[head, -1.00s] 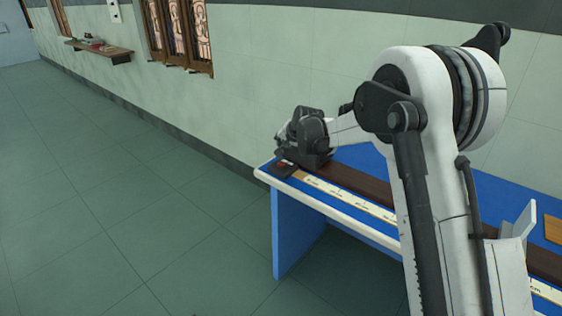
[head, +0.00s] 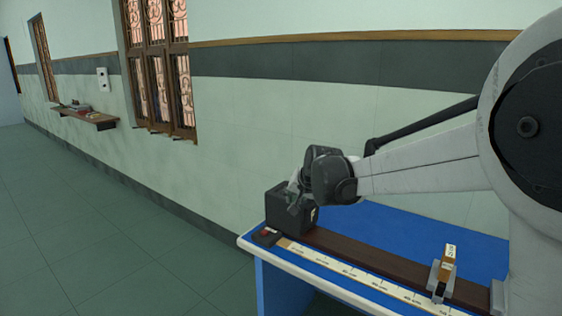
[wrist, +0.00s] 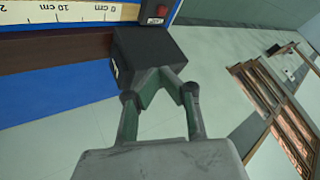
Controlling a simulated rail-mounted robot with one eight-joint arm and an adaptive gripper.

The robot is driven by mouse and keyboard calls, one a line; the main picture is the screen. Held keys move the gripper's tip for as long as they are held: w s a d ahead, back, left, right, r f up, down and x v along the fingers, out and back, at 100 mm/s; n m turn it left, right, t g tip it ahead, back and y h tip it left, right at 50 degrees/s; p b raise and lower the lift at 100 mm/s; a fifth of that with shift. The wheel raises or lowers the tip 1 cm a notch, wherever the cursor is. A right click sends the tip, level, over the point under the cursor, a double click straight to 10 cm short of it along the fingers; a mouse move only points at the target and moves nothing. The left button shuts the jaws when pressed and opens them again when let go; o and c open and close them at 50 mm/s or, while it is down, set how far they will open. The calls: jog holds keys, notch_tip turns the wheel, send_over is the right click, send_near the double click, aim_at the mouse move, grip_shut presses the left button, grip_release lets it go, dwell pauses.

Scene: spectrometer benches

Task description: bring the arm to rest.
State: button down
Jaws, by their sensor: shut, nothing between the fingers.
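My gripper (head: 297,188) hangs over the far left end of the bench, in front of and close above a black box (head: 285,207). In the wrist view my gripper (wrist: 165,80) has its two greenish fingers drawn together at the tips, with nothing between them. The black box (wrist: 145,48) lies just beyond the tips there; I cannot tell whether they touch it. My pale arm reaches in from the right of the head view.
The blue-topped bench (head: 420,222) carries a brown rail (head: 350,252), a ruler strip (head: 345,280) and a small holder with an upright tan piece (head: 447,262). A red switch (head: 265,233) sits by the box. The floor (head: 110,240) at left is clear. A wall shelf (head: 88,115) is far off.

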jog(key=s+d+r+h, duration=0.1)
jog(key=s+d+r, duration=0.15)
jog(key=s, duration=0.45)
jog(key=s+d+r+n, duration=0.1)
jog(key=s+d, duration=0.3)
jog(key=s, duration=0.3)
jog(key=s+d+r+h, duration=0.15)
jog(key=s+d, duration=0.25)
jog(key=s, duration=0.4)
jog(key=s+d+f, duration=0.3)
jog(key=s, duration=0.7)
jog(key=s+d+f+n+g, duration=0.1)
jog(key=s+d+f, duration=0.2)
jog(key=s, duration=0.6)
jog(key=shift+s+f+h, duration=0.35)
jog(key=shift+f+h, duration=0.05)
jog(key=shift+h, duration=0.05)
